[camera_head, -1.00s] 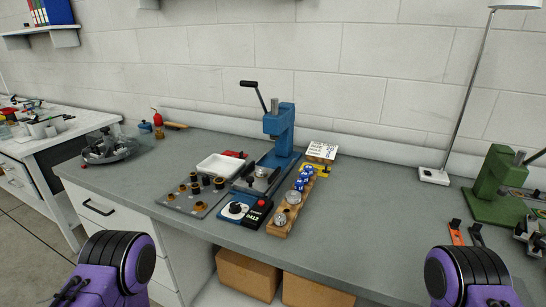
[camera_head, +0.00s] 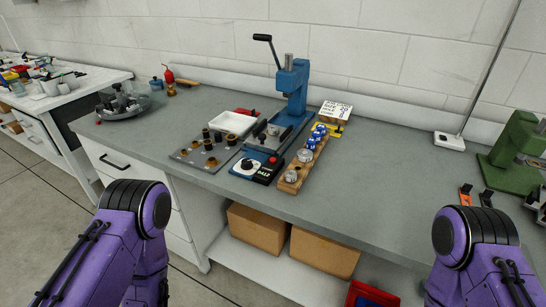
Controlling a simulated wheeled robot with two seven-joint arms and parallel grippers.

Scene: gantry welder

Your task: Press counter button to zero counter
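A small black counter box (camera_head: 266,173) with a pale display stands on the grey bench, at the front of the blue press (camera_head: 291,95). A small red button (camera_head: 273,160) shows on its top. The digits are too small to read surely. A blue plate with a black dial (camera_head: 247,164) is just left of it. Only purple and black parts of my two arms show, at the lower left and lower right, well short of the counter. Both grippers are outside the picture.
A wooden block (camera_head: 291,184) with metal and blue parts stands close right of the counter. A grey plate with several bushings (camera_head: 208,150) and a white tray (camera_head: 233,122) are to the left. A green press (camera_head: 513,155) is at far right.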

